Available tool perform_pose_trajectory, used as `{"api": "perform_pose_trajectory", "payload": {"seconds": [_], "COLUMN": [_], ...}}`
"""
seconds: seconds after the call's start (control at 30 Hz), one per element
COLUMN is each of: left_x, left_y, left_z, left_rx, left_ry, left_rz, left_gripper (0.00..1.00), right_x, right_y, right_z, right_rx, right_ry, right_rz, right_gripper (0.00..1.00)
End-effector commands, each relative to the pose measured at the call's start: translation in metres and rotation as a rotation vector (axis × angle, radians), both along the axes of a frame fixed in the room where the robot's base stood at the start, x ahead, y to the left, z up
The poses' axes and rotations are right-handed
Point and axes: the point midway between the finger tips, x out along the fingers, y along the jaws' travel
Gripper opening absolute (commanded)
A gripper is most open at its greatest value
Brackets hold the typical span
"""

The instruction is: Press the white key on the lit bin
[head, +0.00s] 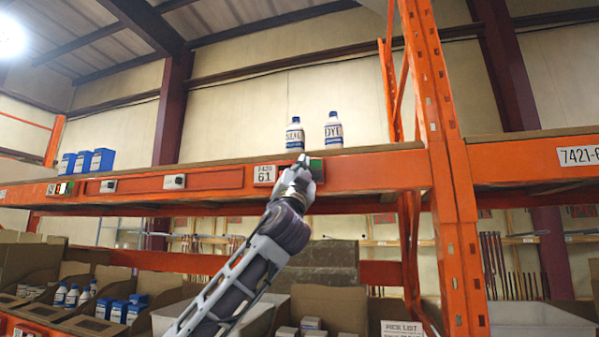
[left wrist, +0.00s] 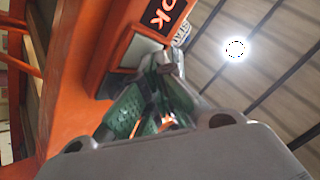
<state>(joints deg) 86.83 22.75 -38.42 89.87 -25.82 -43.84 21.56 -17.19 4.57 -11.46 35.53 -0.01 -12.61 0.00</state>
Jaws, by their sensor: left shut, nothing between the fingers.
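My left gripper (head: 301,163) is shut and empty, raised to the orange shelf beam (head: 215,180). Its tips are in front of a small pick module with a green face (head: 318,169), just right of the 7420 61 label (head: 265,174), and hide part of it. In the left wrist view the closed fingers (left wrist: 165,66) look green-tinted and end close against a grey module (left wrist: 142,52) on the beam. The white key cannot be made out, and contact cannot be told. Another module with coloured parts (head: 60,188) is at the beam's far left. My right gripper is not in view.
Two white bottles with blue caps (head: 295,136) (head: 333,130) stand on the shelf above the beam. Blue boxes (head: 86,162) stand farther left. Dark-faced grey modules (head: 174,181) (head: 108,186) sit along the beam. An orange upright (head: 445,170) rises to the right. Cardboard bins (head: 335,308) are below.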

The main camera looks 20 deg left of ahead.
Motion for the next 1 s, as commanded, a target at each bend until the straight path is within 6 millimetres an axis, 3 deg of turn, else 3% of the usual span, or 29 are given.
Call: {"api": "perform_pose_trajectory", "payload": {"seconds": [1.0], "left_x": [-0.02], "left_y": [0.001], "left_z": [-0.001], "left_rx": [-0.001], "left_ry": [-0.001], "left_rz": [0.001], "left_gripper": [0.0], "right_x": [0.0], "right_y": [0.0], "right_z": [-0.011], "right_rx": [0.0], "right_ry": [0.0], "right_rz": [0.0], "right_gripper": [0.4]}}
